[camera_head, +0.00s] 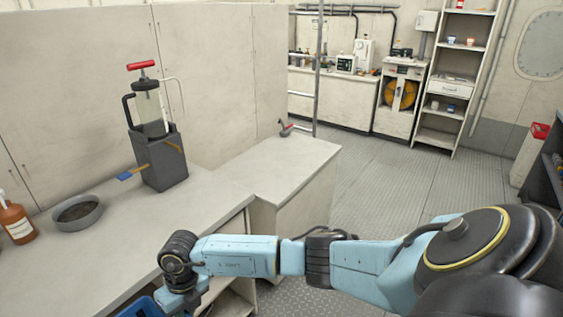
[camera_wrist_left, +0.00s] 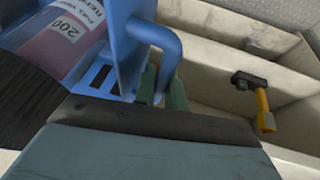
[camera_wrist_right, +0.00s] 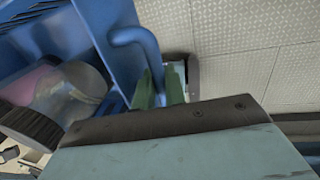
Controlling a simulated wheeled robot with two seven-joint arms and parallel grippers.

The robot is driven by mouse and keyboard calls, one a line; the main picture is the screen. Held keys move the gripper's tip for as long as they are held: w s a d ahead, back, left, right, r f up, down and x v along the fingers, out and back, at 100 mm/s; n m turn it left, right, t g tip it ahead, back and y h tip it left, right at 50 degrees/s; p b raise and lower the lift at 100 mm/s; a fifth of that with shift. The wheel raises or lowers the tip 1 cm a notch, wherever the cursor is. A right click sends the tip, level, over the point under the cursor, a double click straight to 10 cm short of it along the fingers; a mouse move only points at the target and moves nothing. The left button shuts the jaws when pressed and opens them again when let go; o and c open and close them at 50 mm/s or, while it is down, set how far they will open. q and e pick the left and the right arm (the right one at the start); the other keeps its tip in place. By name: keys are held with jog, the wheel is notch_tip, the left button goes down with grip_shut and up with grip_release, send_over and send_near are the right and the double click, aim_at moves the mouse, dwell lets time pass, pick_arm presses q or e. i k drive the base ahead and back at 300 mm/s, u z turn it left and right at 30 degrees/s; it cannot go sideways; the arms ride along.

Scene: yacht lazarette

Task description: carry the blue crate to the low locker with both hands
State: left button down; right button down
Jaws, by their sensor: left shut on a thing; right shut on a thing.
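The blue crate (camera_head: 140,308) shows only as a corner at the bottom edge of the head view. My right arm reaches over from the right to it; that gripper is hidden there. In the left wrist view the crate wall (camera_wrist_left: 126,50) has a bar handle, and my left gripper (camera_wrist_left: 160,92) has its green fingers at it. In the right wrist view my right gripper (camera_wrist_right: 158,90) is shut on the other blue handle (camera_wrist_right: 138,45). A pink bottle (camera_wrist_left: 62,40) with a dark cap lies in the crate. A lower white locker-like block (camera_head: 285,162) stands beyond the counter.
The white counter (camera_head: 120,225) holds a grey pot (camera_head: 78,213), a brown bottle (camera_head: 17,222) and a pump in a grey box (camera_head: 162,160). A hammer (camera_wrist_left: 257,98) lies in a pale compartment. Grey floor (camera_head: 400,175) is open beyond my right arm.

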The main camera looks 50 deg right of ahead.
aim_at(283, 164)
jog(key=k, duration=1.3)
jog(key=z, duration=0.4)
jog(key=i, duration=0.4)
jog(key=z, duration=0.95)
jog(key=i, duration=0.55)
jog(key=z, duration=0.95)
jog(key=i, duration=2.9)
jog(key=u, duration=0.95)
jog(key=i, duration=0.55)
jog(key=u, duration=0.65)
